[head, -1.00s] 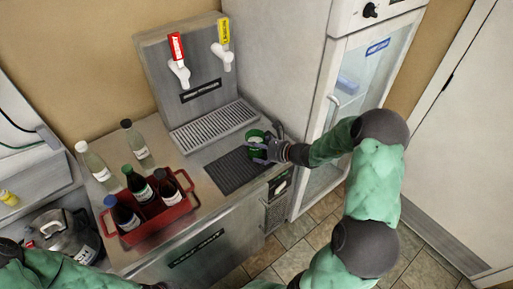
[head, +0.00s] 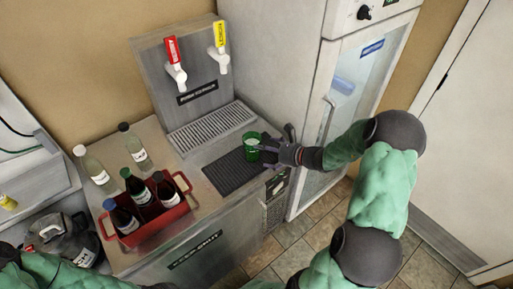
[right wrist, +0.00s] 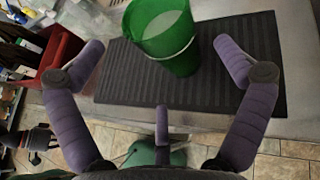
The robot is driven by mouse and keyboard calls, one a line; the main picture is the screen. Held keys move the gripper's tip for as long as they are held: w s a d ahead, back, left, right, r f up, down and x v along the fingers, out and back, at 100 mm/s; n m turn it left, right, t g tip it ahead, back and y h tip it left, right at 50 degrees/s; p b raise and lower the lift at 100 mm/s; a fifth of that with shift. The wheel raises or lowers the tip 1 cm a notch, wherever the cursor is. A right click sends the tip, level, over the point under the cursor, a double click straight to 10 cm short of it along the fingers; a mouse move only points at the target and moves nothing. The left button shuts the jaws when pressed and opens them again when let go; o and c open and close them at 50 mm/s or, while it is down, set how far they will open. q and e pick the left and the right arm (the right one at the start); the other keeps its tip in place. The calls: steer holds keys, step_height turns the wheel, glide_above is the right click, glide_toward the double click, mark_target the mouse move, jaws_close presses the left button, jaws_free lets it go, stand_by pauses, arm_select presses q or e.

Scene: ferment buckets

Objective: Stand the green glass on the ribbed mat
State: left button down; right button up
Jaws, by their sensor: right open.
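The green glass (head: 251,146) stands upright on the dark ribbed mat (head: 224,178), near the mat's right end in the head view. In the right wrist view the glass (right wrist: 163,36) stands at the far part of the mat (right wrist: 262,75), with a pale band around it. My right gripper (head: 272,148) is just right of the glass. My left gripper is not clearly seen; only part of my left arm shows at the lower left of the head view.
A red crate (head: 152,228) with several bottles stands left of the mat, with two clear bottles behind it. The steel tap tower (head: 190,95) and drip grate (head: 207,124) are behind the mat. The glass-door fridge (head: 345,95) is to the right.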

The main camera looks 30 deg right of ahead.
steer(key=v, duration=0.6)
steer(key=shift+p, duration=0.4)
steer(key=shift+s+d, duration=0.1)
steer(key=shift+s, duration=0.05)
